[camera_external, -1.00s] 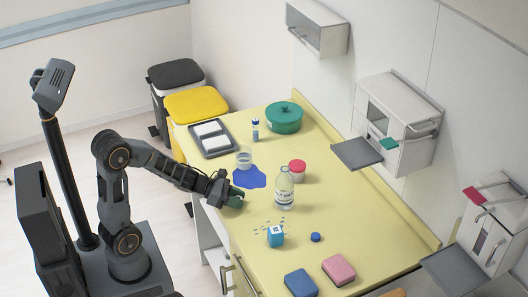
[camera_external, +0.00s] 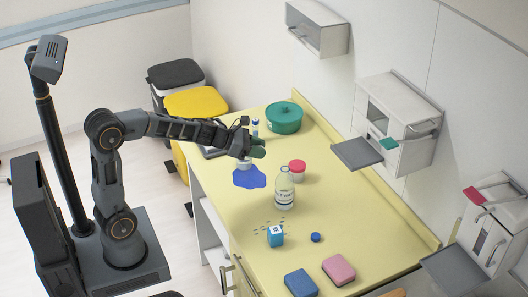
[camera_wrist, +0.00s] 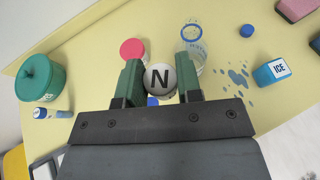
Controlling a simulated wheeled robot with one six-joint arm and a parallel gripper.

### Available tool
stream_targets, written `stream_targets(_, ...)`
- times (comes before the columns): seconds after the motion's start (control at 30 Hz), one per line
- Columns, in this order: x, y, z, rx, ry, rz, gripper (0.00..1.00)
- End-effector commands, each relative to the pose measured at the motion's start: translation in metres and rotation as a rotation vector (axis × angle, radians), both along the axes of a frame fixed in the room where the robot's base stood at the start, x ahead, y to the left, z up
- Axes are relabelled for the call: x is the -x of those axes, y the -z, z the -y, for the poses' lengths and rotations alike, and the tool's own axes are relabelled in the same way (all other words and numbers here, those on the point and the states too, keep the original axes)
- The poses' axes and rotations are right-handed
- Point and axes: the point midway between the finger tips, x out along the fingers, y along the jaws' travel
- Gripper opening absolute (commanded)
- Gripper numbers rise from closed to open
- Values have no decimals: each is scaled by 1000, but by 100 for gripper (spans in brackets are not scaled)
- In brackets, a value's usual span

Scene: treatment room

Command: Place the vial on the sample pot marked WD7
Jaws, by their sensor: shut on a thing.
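My gripper (camera_external: 258,148) is over the far part of the counter; its green fingers also show in the wrist view (camera_wrist: 160,80). A small blue-capped bottle (camera_external: 255,124) stands beyond the gripper, partly hidden. A red-lidded pot (camera_external: 297,167) stands to the right. I can read no WD7 mark.
A clear bottle (camera_external: 284,190) stands nearer the camera than the red-lidded pot. A green lidded pot (camera_external: 284,118) stands at the back. A blue box marked ICE (camera_wrist: 271,72), small droplets, a blue cap (camera_external: 315,237) and two sponges (camera_external: 339,269) lie nearer. Wall cabinets (camera_external: 396,125) are at right.

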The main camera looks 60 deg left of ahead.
Motion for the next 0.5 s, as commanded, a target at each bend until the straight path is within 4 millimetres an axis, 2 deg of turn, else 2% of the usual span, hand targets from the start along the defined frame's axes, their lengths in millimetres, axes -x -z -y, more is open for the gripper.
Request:
stream_targets(0.03,-8,-9,-5,1,-34,4,10)
stream_targets(0.17,-23,-18,-19,13,-120,8,10)
stream_targets(0.27,-37,-11,-24,25,-155,-4,10)
stream_targets(0.5,-96,16,-28,33,-159,-10,10)
